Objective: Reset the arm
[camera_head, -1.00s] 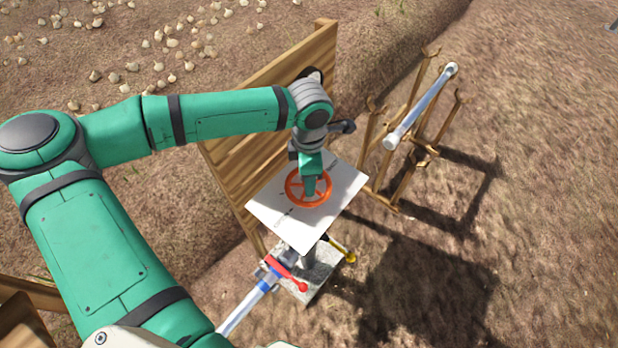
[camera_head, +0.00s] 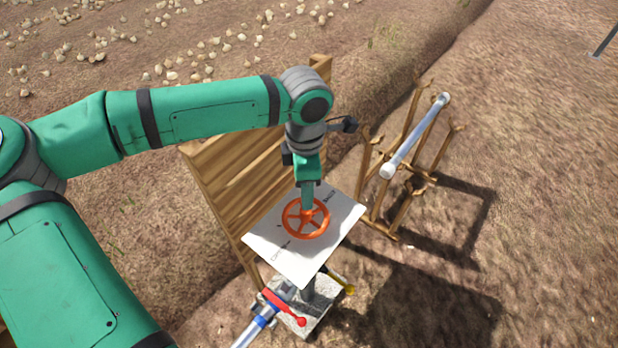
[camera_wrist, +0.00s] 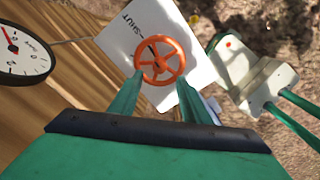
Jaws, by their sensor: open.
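My gripper (camera_head: 307,205) hangs from my green arm, pointing down over an orange handwheel (camera_head: 321,222). In the wrist view the two fingers of my gripper (camera_wrist: 158,85) are spread apart, with the orange handwheel (camera_wrist: 168,66) beyond and between their tips. Nothing is held between them. The gap between fingertips and wheel is hard to judge. The wheel lies on a white plate (camera_head: 345,212) with printed lettering; "SHUT" is legible in the wrist view.
A wooden slatted panel (camera_head: 225,185) stands close behind the plate. A pipe with a red lever (camera_head: 284,307) and a yellow handle (camera_head: 342,280) sit below. A wooden rack (camera_head: 407,205) holds a grey pipe (camera_head: 415,140) at right. A gauge (camera_wrist: 22,50) shows at left. Open soil lies right.

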